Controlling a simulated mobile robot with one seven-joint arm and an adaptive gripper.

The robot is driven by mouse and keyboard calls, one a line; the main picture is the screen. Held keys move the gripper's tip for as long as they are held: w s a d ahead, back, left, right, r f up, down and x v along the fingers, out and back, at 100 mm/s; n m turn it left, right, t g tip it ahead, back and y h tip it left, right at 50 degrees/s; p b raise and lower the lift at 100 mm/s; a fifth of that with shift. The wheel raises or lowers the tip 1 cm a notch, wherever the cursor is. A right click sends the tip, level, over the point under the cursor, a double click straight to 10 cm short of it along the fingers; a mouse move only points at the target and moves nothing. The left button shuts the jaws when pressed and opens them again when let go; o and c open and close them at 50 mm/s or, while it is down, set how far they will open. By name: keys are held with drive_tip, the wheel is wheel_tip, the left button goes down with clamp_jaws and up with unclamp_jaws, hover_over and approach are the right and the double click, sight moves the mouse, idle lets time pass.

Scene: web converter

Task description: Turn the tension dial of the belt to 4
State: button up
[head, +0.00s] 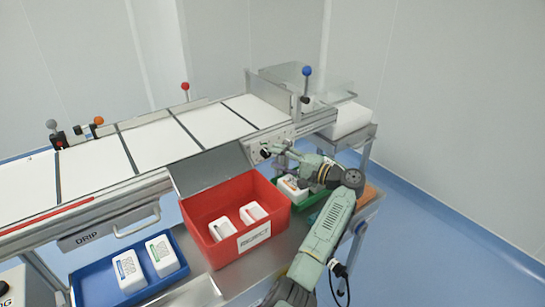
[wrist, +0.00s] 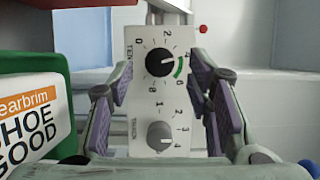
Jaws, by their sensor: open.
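The tension dial (wrist: 159,62) is a black round knob on a pale control panel (wrist: 143,108). Numbers from 0 to 8 run clockwise around it, with a green arc at its right, near 4 and 6. Its pointer is too small to read surely; a faint light mark seems to face right. My gripper (wrist: 160,78) is open, its two fingers to the left and right of the panel in the picture, with the dial between them. I see no finger touching the dial. In the head view my gripper (head: 270,150) is at the conveyor belt's (head: 155,145) near side.
A grey lower dial (wrist: 160,136) sits below the black one. A white carton (wrist: 35,120) is close at left in the wrist view. A red reject bin (head: 215,248), a green tray (head: 312,198) and a blue tray (head: 95,285) stand along the belt. Floor at right is clear.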

drive_tip(key=v, duration=0.9)
drive_tip(key=shift+d, duration=0.2)
